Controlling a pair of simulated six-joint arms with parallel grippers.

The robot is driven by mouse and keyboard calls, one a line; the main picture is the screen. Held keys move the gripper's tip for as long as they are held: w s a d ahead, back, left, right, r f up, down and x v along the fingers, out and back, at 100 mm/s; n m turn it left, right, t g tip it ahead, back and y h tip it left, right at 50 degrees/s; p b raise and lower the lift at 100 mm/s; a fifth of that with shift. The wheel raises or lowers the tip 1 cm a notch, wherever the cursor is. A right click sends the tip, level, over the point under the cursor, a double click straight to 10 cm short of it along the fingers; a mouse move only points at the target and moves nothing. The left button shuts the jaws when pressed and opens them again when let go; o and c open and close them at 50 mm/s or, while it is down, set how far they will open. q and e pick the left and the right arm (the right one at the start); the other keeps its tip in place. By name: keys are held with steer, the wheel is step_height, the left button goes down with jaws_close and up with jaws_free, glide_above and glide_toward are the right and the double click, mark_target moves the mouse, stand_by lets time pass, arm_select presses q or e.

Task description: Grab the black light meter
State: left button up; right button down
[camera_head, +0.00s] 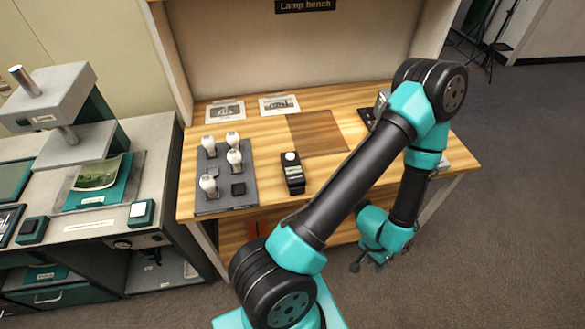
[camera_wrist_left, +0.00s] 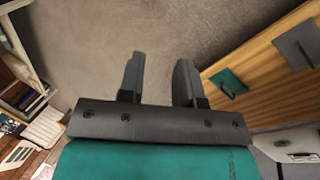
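The black light meter (camera_head: 294,181) lies on the wooden lamp bench, right of the bulb tray. It has a white dome at its far end and a pale green face. My left gripper (camera_head: 368,265) hangs off the front of the bench, low and to the right of the meter, well apart from it. In the left wrist view my left gripper (camera_wrist_left: 159,78) has its two fingers apart with only floor between them. The meter is not recognisable in that view. My right gripper is not in view.
A dark tray (camera_head: 212,204) with several white bulbs stands left of the meter. A brown mat (camera_head: 320,136) and two printed cards (camera_head: 279,104) lie behind. My arm crosses over the bench's right side, partly hiding a device (camera_head: 380,103). A grey-topped cabinet (camera_head: 150,165) stands left.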

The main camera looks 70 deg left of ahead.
arm_select(q)
steer(key=o, duration=1.2)
steer(key=shift+c, duration=0.2)
steer(key=shift+w, duration=0.1)
